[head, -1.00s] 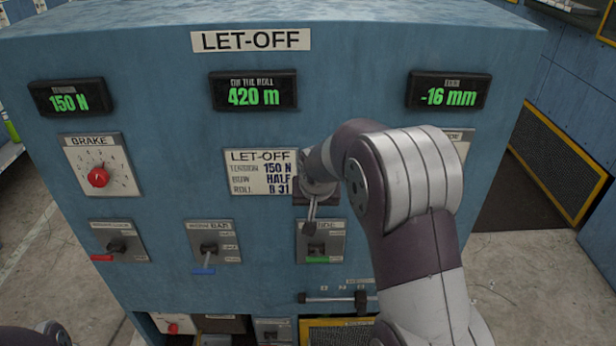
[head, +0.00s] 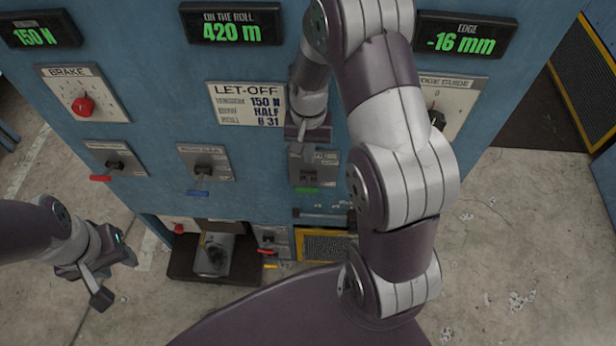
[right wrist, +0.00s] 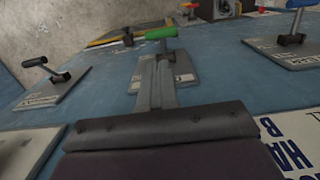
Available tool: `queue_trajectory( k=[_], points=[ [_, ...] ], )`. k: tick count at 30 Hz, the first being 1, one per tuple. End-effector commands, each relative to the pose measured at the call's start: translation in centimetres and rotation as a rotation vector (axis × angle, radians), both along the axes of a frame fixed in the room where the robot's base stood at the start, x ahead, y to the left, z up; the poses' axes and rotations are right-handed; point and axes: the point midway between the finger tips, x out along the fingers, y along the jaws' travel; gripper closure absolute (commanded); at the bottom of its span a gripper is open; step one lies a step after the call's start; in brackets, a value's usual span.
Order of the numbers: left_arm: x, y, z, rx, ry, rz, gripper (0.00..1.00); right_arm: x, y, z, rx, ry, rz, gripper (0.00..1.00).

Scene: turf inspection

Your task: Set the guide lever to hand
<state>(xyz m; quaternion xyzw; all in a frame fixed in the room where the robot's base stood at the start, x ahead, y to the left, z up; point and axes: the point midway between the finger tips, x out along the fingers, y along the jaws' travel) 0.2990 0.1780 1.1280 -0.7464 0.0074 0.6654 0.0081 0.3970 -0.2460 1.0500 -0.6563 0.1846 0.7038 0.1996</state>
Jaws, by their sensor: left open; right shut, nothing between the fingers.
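The guide lever (head: 307,189) has a green handle and sits on a small grey plate (head: 327,160) on the blue let-off panel. Its handle is at the low end of the plate in the head view. My right gripper (head: 303,140) is shut and empty, pointing down in front of the plate's upper part. In the right wrist view the shut fingers (right wrist: 155,85) end just short of the green handle (right wrist: 160,33); I cannot tell whether they touch the lever. My left gripper (head: 115,278) is open and empty at the lower left, away from the panel.
A red-handled lever (head: 101,178) and a blue-handled lever (head: 198,192) stand left of the guide lever. A red brake knob (head: 83,106) is above them. My right arm partly covers the edge guide dial (head: 450,100). Floor is clear at right.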

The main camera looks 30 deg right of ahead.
Motion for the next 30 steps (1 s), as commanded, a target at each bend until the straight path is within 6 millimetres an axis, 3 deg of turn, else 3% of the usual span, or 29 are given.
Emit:
queue_trajectory(
  k=[9, 15, 21, 30],
  points=[
    [0.0, 0.0, 1.6, 0.0, 0.0, 0.0, 0.57, -0.5, 0.3, -6.7, 0.0, 0.004, 0.0, 1.0],
    [0.0, 0.0, 2.5, 0.0, 0.0, 0.0, 0.57, -0.7, 0.4, -9.9, 0.0, 0.002, 0.001, 1.0],
    [0.0, 0.0, 2.7, 0.0, 0.0, 0.0, 0.57, -0.7, 0.5, -11.3, 0.0, 0.0, 0.0, 1.0],
    [0.0, 0.0, 2.7, 0.0, 0.0, 0.0, 0.57, -0.7, 0.4, -11.5, -0.001, -0.001, 0.0, 1.0]
  ],
)
